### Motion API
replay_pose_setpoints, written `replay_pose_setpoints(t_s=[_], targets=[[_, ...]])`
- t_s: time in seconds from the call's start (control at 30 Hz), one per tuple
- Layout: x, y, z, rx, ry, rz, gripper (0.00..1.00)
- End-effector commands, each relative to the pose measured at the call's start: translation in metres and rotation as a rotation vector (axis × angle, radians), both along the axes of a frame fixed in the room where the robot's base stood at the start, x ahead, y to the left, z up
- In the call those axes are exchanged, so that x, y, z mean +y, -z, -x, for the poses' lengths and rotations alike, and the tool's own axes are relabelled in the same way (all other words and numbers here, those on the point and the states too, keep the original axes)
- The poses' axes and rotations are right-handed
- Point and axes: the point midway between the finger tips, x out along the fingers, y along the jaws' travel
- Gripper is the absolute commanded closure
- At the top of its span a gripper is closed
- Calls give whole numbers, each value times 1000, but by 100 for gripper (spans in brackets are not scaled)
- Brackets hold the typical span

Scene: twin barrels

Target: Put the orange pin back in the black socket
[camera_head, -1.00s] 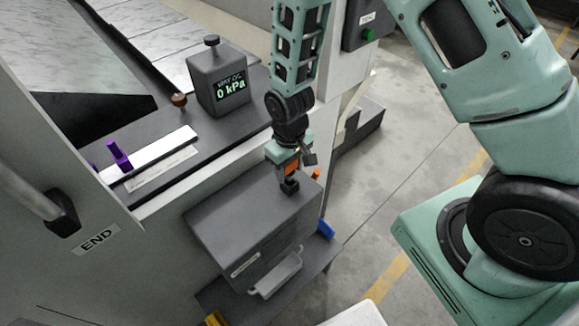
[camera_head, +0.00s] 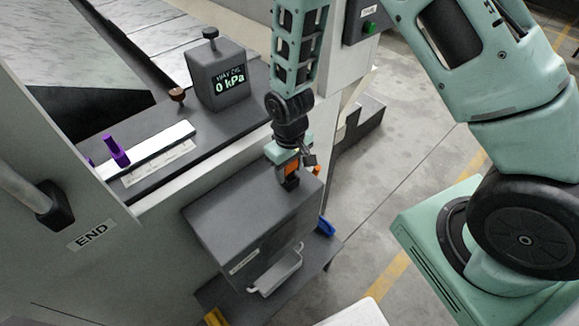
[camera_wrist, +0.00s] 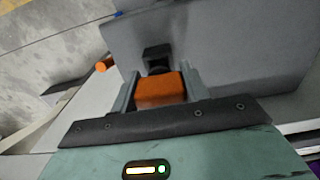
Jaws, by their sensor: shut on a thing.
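The orange pin (camera_wrist: 161,91) is between the two fingers of my gripper (camera_wrist: 161,88) in the wrist view, and the fingers are shut on it. In the head view my gripper (camera_head: 291,168) points down over the top of a dark grey box, with a bit of the orange pin (camera_head: 291,169) showing. The black socket (camera_wrist: 157,55) stands on the box, just beyond the pin in the wrist view. In the head view the black socket (camera_head: 291,183) shows right below the pin. I cannot tell whether the pin touches the socket or is inside it.
The dark grey box (camera_head: 240,215) has a pale handle (camera_head: 278,273) on its front. A gauge block (camera_head: 218,75) reading 0 kPa and a purple peg (camera_head: 116,151) stand on the ledge behind. A second orange piece (camera_wrist: 103,66) sticks out at the box's side.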

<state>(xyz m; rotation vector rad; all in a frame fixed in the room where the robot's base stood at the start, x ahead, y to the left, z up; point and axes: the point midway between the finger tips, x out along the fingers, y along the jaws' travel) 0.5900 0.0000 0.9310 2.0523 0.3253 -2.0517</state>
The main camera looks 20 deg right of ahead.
Motion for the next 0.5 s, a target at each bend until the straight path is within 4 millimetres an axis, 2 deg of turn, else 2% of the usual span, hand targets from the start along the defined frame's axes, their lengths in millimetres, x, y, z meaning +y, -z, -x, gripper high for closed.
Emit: replay_pose_setpoints(t_s=[0.5], targets=[[0, 13, 0, -1, 0, 0, 86]])
